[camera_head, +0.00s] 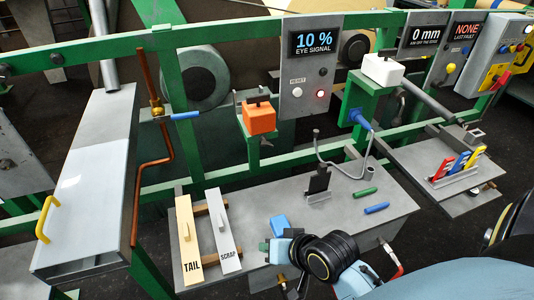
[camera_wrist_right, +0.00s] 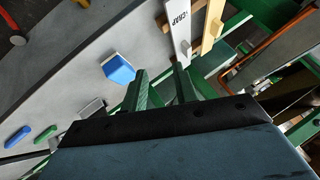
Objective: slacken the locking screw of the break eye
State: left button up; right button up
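An orange box (camera_head: 260,118) sits on a green bracket left of the eye signal panel (camera_head: 311,60), which reads 10 %. A white box (camera_head: 383,71) sits on another green bracket right of the panel, with a blue knob (camera_head: 360,118) below it. I cannot tell which box is the break eye; no locking screw is clearly readable. My right gripper (camera_head: 270,262) is low over the front of the grey bench, away from both boxes. The wrist view shows its two green fingers (camera_wrist_right: 161,85) apart with nothing between them. My left gripper is out of view.
The grey bench (camera_head: 340,212) holds TAIL (camera_head: 189,240) and SCRAP (camera_head: 222,235) boards, a blue block (camera_wrist_right: 118,69), green and blue rods and a black upright piece (camera_head: 318,184). A bent grey rod (camera_head: 345,168) stands before the white box. Green rails cross behind.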

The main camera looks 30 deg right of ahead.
jog(key=w+d+r+m+t, duration=0.1)
jog(key=w+r+m+t, duration=0.15)
jog(key=w+m, duration=0.25)
jog(key=m+t+h, duration=0.6)
jog(key=m+t, duration=0.1)
jog(key=m, duration=0.9)
send_near(267, 145)
jog(key=x, duration=1)
jog(key=shift+w+d+f, duration=0.1)
jog(key=shift+f, duration=0.15)
grip_shut()
